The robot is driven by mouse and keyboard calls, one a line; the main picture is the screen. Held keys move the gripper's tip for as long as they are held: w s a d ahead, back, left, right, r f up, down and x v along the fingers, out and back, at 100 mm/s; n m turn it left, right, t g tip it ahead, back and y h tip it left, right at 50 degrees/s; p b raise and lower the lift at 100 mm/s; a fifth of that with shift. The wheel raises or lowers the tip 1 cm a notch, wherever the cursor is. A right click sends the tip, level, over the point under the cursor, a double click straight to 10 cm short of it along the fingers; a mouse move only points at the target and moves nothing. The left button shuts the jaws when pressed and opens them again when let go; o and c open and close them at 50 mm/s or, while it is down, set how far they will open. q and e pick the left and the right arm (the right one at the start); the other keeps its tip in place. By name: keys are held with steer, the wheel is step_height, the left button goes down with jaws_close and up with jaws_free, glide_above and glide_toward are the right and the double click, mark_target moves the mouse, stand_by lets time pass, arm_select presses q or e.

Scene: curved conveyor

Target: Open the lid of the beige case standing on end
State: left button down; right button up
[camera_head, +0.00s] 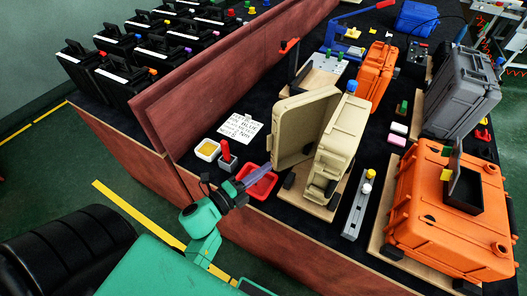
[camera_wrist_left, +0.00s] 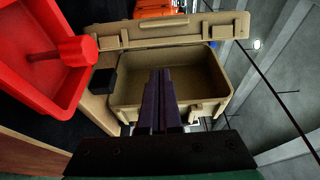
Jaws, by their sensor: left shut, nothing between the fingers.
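The beige case (camera_head: 340,140) stands on end on a wooden base board at the front of the dark table. Its two halves stand apart, and the left half (camera_head: 303,128) is swung out to the left. In the left wrist view I look into a hollow half of the case (camera_wrist_left: 205,75), with the other half's rim across the top. My left gripper (camera_head: 266,168) is shut and empty, just left of the left half's lower edge. In the left wrist view its fingers (camera_wrist_left: 160,74) overlap the hollow; I cannot tell whether they touch it.
A red tray (camera_head: 262,190) lies right beneath my left gripper; a yellow-filled white dish (camera_head: 207,150) sits left of it. A grey block with knobs (camera_head: 357,212) and a large orange case (camera_head: 440,215) stand right of the beige case. A red-brown partition (camera_head: 235,75) runs behind.

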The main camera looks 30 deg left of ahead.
mark_target(272, 149)
arm_select(q)
steer(key=w, duration=0.1)
steer(key=w+a+p, duration=0.1)
steer(key=w, duration=0.2)
steer(key=shift+w+a, duration=0.5)
steer(key=shift+a, duration=0.1)
